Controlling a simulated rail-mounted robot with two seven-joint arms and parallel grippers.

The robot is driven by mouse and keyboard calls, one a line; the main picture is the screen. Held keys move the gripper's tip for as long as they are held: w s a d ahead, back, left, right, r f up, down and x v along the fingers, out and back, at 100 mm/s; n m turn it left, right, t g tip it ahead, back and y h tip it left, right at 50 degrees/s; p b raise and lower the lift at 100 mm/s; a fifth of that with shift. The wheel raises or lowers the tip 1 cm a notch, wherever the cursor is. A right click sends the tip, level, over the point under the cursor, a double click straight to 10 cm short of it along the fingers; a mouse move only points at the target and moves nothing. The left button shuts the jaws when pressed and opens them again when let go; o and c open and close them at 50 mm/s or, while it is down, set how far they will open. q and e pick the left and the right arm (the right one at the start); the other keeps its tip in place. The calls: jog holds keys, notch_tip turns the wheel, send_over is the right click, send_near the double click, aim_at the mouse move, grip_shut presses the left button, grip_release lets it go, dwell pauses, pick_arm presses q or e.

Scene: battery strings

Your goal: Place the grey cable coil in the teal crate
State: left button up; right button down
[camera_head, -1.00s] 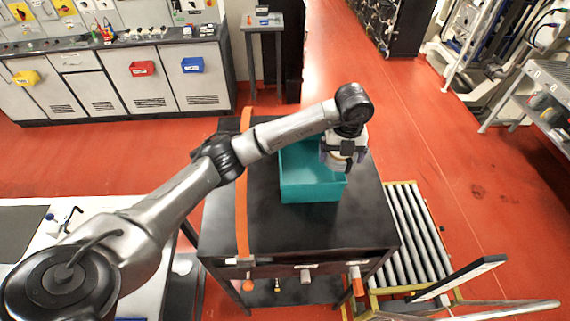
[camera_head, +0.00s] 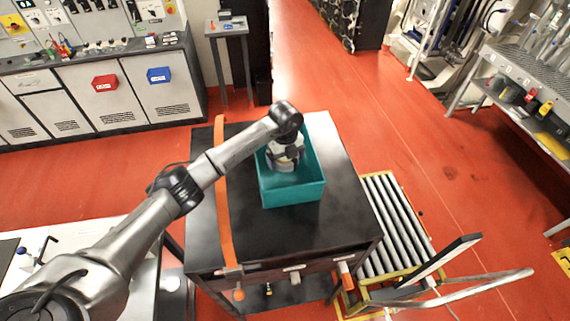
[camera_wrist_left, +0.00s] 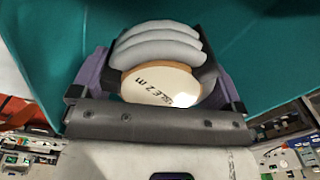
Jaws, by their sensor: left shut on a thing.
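The teal crate (camera_head: 292,196) stands on the black-topped workbench in the head view, and its wall fills much of the left wrist view (camera_wrist_left: 270,50). My left gripper (camera_head: 286,160) reaches down inside the crate's opening. It is shut on the grey cable coil (camera_wrist_left: 160,45), which shows in the left wrist view between the two purple-edged fingers, with a pale oval label facing the camera. In the head view the gripper mostly hides the coil. I cannot tell whether the coil touches the crate floor. My right gripper is not in view.
The black workbench (camera_head: 250,235) has an orange strap (camera_head: 223,190) across its left side and clear room in front of the crate. A roller conveyor (camera_head: 395,225) stands to the right. A white table (camera_head: 100,235) is at lower left.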

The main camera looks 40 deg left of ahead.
pick_arm(q)
notch_tip(320, 180, down, 3)
jog(key=shift+f+p, duration=0.2)
jog(key=shift+p, duration=0.15)
jog(key=shift+f, duration=0.1)
jog(key=shift+f, duration=0.2)
jog(key=o, duration=0.7)
jog(key=shift+r, duration=0.15)
notch_tip(320, 180, up, 11)
jog(key=shift+f+b, duration=0.1)
jog(key=shift+b, duration=0.75)
jog(key=shift+r, duration=0.65)
